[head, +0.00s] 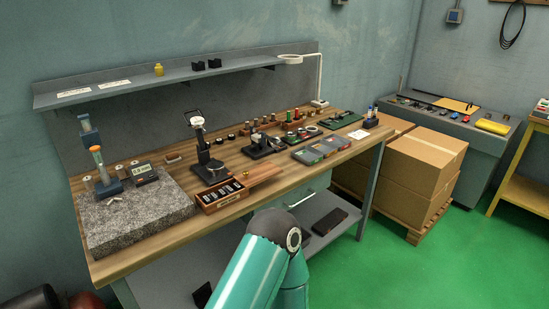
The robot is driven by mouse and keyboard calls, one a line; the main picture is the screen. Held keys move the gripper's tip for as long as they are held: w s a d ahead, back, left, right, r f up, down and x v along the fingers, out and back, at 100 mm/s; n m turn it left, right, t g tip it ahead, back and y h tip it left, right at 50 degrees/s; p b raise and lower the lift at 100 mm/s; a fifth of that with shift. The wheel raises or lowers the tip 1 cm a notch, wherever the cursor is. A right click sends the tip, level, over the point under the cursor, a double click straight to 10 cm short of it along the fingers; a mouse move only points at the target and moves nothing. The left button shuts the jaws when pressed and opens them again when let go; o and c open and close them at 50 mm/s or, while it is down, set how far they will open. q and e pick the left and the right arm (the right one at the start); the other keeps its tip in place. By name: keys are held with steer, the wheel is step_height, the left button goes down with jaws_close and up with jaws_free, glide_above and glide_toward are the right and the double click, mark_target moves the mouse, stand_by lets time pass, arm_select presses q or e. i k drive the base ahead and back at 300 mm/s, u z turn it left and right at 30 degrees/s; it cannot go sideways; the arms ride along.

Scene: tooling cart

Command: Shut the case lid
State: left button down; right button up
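A small wooden case (208,208) stands open near the front edge of the workbench, with dark slots and several pale metal blocks inside and a label on its front. A flat wooden panel (262,173), which looks like its lid, extends to the right of the case; I cannot tell how it is joined. One of my teal arm links rises from the bottom middle, in front of the bench. Neither of my grippers shows.
A granite slab (135,225) with instruments lies left of the case. A dial gauge stand (204,150) stands just behind it. Flat organiser boxes (322,150) lie to the right on the bench (180,246). Cardboard boxes (415,165) stand beyond, with green floor free in front.

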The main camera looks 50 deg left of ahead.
mark_target(252, 177)
steer(key=u, duration=0.35)
steer(key=i, duration=1)
steer(key=u, duration=0.8)
steer(key=k, duration=0.65)
steer(key=u, duration=0.2)
steer(key=i, duration=0.65)
steer(key=z, duration=0.1)
